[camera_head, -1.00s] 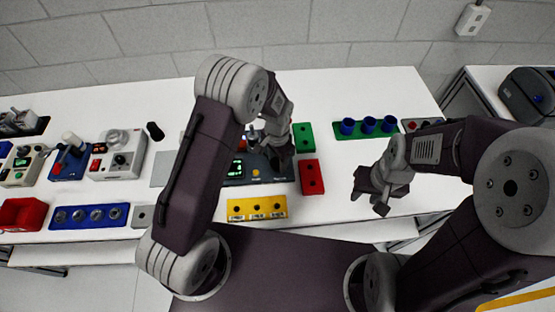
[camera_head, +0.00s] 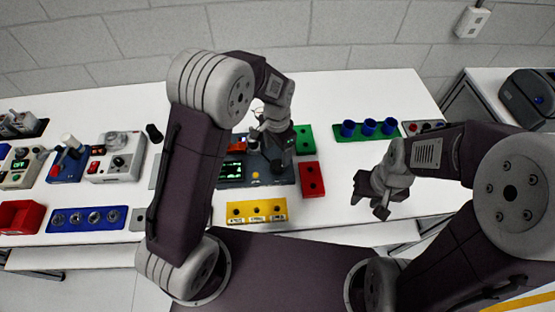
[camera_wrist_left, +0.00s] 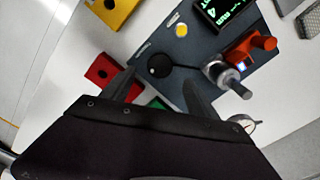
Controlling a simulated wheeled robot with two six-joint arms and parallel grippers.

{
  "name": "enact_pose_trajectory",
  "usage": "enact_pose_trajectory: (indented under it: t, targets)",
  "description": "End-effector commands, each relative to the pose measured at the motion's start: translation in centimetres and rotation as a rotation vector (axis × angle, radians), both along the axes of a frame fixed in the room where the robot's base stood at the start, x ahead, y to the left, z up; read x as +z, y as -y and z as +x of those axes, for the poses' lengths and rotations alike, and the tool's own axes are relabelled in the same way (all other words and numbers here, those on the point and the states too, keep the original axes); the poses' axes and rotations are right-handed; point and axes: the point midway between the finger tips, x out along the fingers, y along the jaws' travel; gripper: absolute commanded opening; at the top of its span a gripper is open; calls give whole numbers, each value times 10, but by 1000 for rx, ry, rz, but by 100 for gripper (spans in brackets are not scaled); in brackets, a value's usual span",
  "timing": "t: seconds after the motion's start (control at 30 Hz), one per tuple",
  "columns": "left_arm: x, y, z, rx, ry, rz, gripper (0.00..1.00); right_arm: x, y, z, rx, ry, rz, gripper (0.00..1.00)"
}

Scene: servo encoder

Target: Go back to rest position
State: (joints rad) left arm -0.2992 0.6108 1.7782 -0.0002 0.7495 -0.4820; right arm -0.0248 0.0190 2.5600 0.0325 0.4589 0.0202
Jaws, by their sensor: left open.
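My left gripper (camera_head: 278,150) is over the dark grey device (camera_head: 262,178) on the table. In the left wrist view, the left gripper (camera_wrist_left: 162,88) has its two fingers spread with nothing between them. The device (camera_wrist_left: 190,65) carries a black knob (camera_wrist_left: 159,66) just beyond the fingertips, a yellow button (camera_wrist_left: 181,30), a lit green screen (camera_wrist_left: 225,12) and a metal connector (camera_wrist_left: 228,78). Whether a finger touches the device is not clear. My right gripper (camera_head: 372,195) hangs near the table's front edge, apart from any object; its finger gap is hard to see.
A yellow block (camera_head: 257,211), red block (camera_head: 311,180) and green block (camera_head: 303,140) surround the device. A green rack with blue cups (camera_head: 368,128) stands behind the right gripper. Several instruments and a red bin (camera_head: 22,217) fill the left. The table's middle back is clear.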

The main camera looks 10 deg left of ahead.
Motion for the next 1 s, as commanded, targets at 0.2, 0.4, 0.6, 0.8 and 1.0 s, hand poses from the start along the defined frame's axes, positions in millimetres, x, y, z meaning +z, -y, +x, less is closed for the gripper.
enact_pose_trajectory:
  t: [0.2, 0.4, 0.6, 0.8, 1.0]
  targets:
    - [22, 0, 0, 0, 1, 0, 68, -3, 0, 0, 0, 0, 0, 36]
    - [23, 0, 0, 0, 0, 0, 68, -2, 0, 0, 0, 0, 0, 36]
    - [22, 0, 0, 0, 0, 0, 68, -2, 0, 0, 0, 0, 0, 36]
    - [37, -14, 10, 40, 38, -11, 68, -3, 0, 0, 0, 0, 0, 36]
    - [67, -81, -49, 273, 79, -26, 68, -6, 0, 0, 0, 0, 0, 36]
